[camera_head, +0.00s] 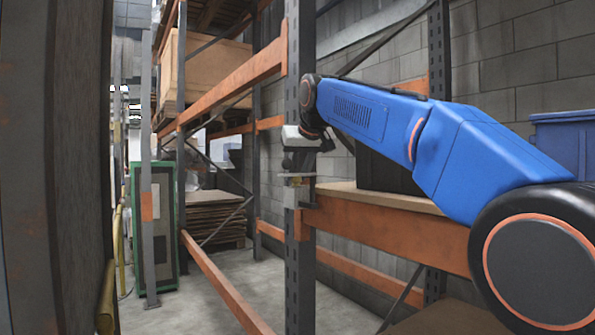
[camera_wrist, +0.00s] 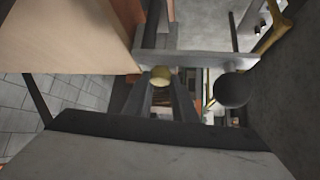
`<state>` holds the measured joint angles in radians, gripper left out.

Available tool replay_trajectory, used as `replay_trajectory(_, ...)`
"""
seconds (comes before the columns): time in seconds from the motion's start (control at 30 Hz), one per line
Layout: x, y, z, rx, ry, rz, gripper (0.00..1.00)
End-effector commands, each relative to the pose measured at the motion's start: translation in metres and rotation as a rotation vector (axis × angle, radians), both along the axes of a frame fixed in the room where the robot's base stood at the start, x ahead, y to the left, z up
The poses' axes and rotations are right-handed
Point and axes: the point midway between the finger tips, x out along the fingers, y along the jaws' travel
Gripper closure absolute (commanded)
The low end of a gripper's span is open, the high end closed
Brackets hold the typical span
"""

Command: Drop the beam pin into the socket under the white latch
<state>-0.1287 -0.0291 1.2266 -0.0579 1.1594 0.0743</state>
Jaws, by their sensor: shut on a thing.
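My gripper (camera_head: 298,165) hangs fingers-down in front of the dark rack upright, under the light wrist housing. In the wrist view its two dark fingers (camera_wrist: 161,103) are shut on a small pin with a round, yellowish end (camera_wrist: 160,76), which I take for the beam pin. In the head view the pin is too small to make out. Just below the fingers a pale latch-like piece (camera_head: 296,193) sits on the upright, at the end of the orange beam. I cannot tell whether the pin touches it. The socket does not show clearly.
The upright (camera_head: 300,265) and orange beam (camera_head: 390,228) stand close to my gripper. A board (camera_head: 350,190) with a dark box (camera_head: 385,172) rests behind the beam. A dark round object (camera_wrist: 232,90) shows right of the pin in the wrist view. Open floor (camera_head: 235,280) lies left.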

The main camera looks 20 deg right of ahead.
Motion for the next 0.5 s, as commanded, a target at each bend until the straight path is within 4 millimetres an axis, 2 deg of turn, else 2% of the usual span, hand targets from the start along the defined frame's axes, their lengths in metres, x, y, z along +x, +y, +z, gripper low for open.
replay_trajectory(0.03, -0.0002, 0.0, -0.0008, 0.0, 0.0, 0.0, 0.97)
replay_trajectory(0.07, -0.0001, 0.0, -0.0007, 0.0, 0.0, 0.0, 0.7)
replay_trajectory(0.13, -0.0001, 0.0, -0.0006, 0.0, 0.0, 0.0, 0.54)
replay_trajectory(0.5, -0.0024, -0.0001, 0.0017, 0.0, 0.0, 0.0, 0.53)
